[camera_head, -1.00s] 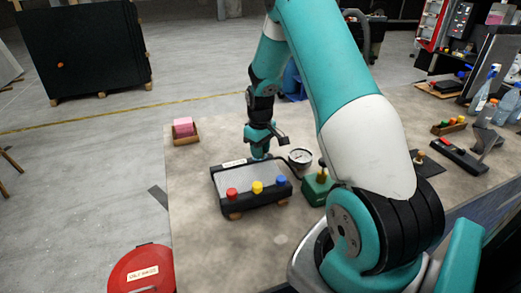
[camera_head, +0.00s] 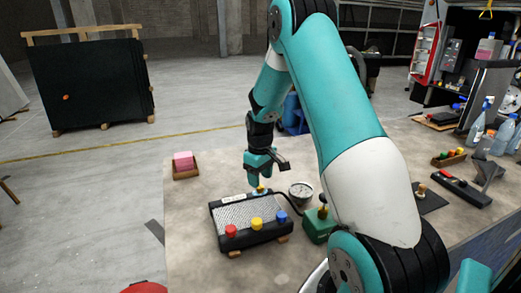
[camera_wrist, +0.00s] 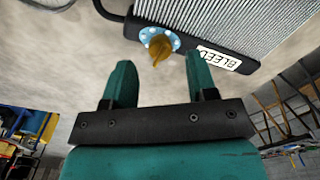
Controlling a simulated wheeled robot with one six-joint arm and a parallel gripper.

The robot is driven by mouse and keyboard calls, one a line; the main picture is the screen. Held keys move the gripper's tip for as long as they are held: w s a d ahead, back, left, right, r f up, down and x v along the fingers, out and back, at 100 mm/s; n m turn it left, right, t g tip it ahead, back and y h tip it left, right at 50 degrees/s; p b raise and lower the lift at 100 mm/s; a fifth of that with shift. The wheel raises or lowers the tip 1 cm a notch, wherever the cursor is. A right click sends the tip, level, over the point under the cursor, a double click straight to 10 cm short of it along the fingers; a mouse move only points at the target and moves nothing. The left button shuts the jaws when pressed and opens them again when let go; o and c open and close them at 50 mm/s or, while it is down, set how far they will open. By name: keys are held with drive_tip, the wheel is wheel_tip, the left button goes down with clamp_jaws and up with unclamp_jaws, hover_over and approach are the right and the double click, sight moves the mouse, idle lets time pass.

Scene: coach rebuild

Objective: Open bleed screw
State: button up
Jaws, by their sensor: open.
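The bleed screw (camera_wrist: 160,47) is a brass-yellow wing-shaped knob on a pale blue round base. It sits at the end of the black radiator unit (camera_wrist: 215,50), beside a white label reading BLEED. In the head view the radiator unit (camera_head: 240,218) lies on the bench, with red, yellow and blue caps along its near side. The screw (camera_head: 261,189) shows there just below my gripper (camera_head: 260,180). In the wrist view my gripper (camera_wrist: 158,75) is open, with its two teal fingers apart. The screw lies beyond the fingertips, roughly between them, with nothing held.
A round gauge (camera_head: 301,190) on a black hose and a green block (camera_head: 319,225) stand right of the radiator. A pink block in a wooden tray (camera_head: 185,173) is at the left. Bottles (camera_head: 477,128) stand far right. Bare bench lies in front of the radiator.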

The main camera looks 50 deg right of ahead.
sight(261, 185)
wheel_tip(261, 185, up, 14)
drive_tip(key=b, duration=0.2)
drive_tip(key=shift+r, duration=0.2)
drive_tip(key=shift+s, duration=0.1)
idle(0.3)
